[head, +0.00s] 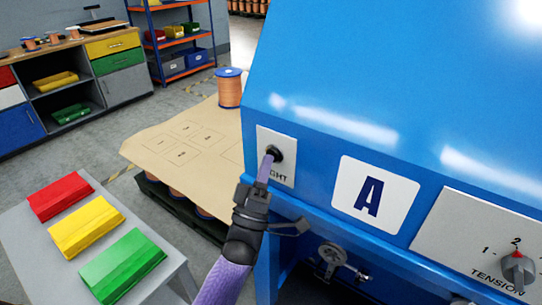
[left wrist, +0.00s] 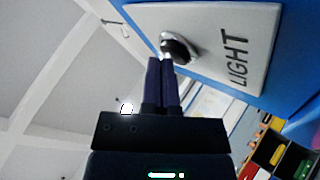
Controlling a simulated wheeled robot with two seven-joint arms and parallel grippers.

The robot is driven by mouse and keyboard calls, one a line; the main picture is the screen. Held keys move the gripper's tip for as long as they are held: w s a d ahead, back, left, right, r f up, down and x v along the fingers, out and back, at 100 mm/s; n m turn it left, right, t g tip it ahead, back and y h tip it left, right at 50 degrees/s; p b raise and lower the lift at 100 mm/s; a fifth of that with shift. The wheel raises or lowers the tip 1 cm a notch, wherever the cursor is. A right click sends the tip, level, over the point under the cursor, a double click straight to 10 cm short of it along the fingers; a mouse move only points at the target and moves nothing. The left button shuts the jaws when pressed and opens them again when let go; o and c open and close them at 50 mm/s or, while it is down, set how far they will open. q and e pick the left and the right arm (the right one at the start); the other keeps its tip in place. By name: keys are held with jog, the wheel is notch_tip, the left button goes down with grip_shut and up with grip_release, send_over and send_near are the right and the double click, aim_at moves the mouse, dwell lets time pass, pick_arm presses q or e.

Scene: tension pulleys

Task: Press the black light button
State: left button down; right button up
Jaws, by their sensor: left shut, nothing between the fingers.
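The black light button (head: 275,153) sits on a white plate (head: 286,172) on the front of the blue machine. The plate's lettering is partly hidden by my gripper in the head view. In the left wrist view the button (left wrist: 180,47) shows dark with a pale metal ring, and the plate (left wrist: 225,25) reads LIGHT. My left gripper (head: 267,160) is shut and empty, its fingertips right at the button. The left wrist view shows the fingertips (left wrist: 162,62) at the button's lower edge; I cannot tell if they touch. My right gripper is not in view.
A copper spool (head: 230,90) stands on a cardboard-topped pallet.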

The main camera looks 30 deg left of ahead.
pick_arm(q)
jog(key=shift+w, duration=0.2)
jog(key=shift+s+r+p, duration=0.1)
jog(key=shift+s+p, duration=0.25)
jog(key=shift+s, duration=0.05)
jog(key=s+p, duration=0.3)
jog(key=s, duration=0.3)
jog(key=shift+a, duration=0.25)
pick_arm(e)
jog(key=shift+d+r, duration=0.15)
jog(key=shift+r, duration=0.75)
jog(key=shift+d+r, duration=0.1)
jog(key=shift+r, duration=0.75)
